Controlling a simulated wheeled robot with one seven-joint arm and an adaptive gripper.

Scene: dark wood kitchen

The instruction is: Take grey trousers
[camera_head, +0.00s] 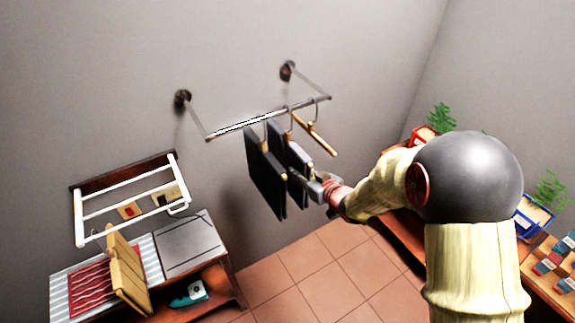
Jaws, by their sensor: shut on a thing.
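Two dark grey folded garments, which look like trousers, hang side by side from the metal wall rail. The left garment (264,172) hangs a little lower. The right one, the grey trousers (286,140), hangs close against it on a hanger. My gripper (302,178) reaches in from the right and is shut on the right-hand trousers, at their right edge. The fingertips are small and partly merge with the dark cloth. The trousers' hanger still appears to be on the rail.
The wall rail (240,126) also carries an empty wooden hanger (316,137) just right of the trousers. Shelves with boxes and plants are at right. Tiled floor (310,275) is open below.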

